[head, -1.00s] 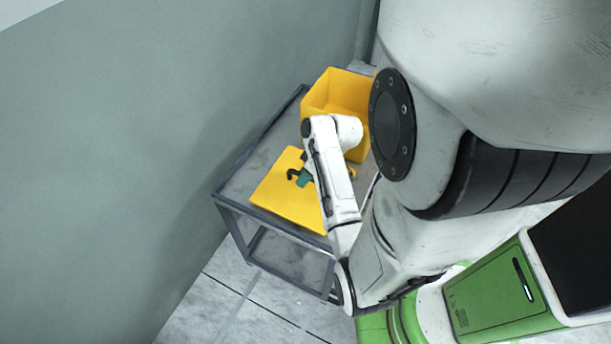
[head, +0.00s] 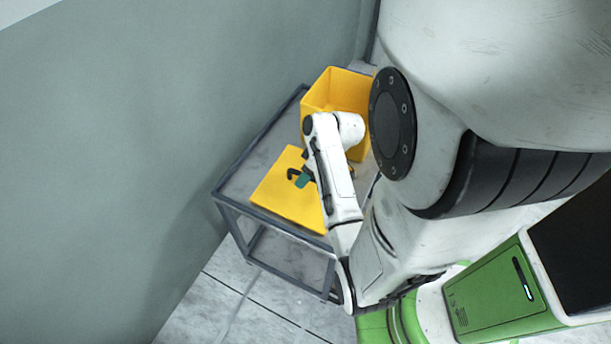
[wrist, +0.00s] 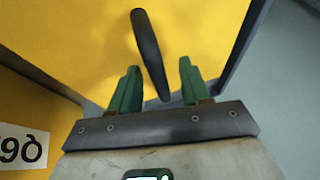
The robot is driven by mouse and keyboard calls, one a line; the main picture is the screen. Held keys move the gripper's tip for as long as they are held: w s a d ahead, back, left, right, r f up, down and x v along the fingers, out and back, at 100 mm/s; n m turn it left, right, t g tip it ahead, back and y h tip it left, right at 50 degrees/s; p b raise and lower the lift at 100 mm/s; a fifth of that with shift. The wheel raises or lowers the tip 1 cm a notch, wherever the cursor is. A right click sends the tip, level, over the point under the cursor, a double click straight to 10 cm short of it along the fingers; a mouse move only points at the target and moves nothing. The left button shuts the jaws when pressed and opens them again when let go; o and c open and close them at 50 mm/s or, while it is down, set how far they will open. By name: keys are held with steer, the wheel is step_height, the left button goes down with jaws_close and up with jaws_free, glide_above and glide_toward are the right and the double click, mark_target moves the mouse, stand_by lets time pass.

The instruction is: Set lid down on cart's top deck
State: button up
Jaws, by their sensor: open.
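The yellow lid (head: 287,200) lies flat on the top deck of the grey metal cart (head: 237,187). Its dark handle (wrist: 150,52) stands up between the two green fingers of my gripper (wrist: 157,88) in the wrist view, with a gap on each side. My gripper is open around the handle. In the head view my gripper (head: 303,178) is over the lid, and my arm hides the lid's right part.
An open yellow bin (head: 340,90) stands on the deck behind the lid. A label (wrist: 22,146) shows at lower left in the wrist view. A grey wall (head: 120,170) runs close along the cart's left side. Tiled floor shows in front.

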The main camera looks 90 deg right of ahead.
steer(key=p+v, duration=0.1)
steer(key=v, duration=1)
steer(key=w+a+f+n+g+y, duration=0.1)
steer(key=w+a+f+n+g, duration=0.15)
steer(key=w+a, duration=0.95)
steer(key=w+a+f+n+g, duration=0.1)
steer(key=w+a+n, duration=0.2)
steer(key=a, duration=1.1)
steer(key=shift+w+a+f+h, duration=0.2)
steer(key=shift+w+a+h, duration=0.05)
steer(key=shift+w+h, duration=0.15)
steer(key=shift+g, duration=0.25)
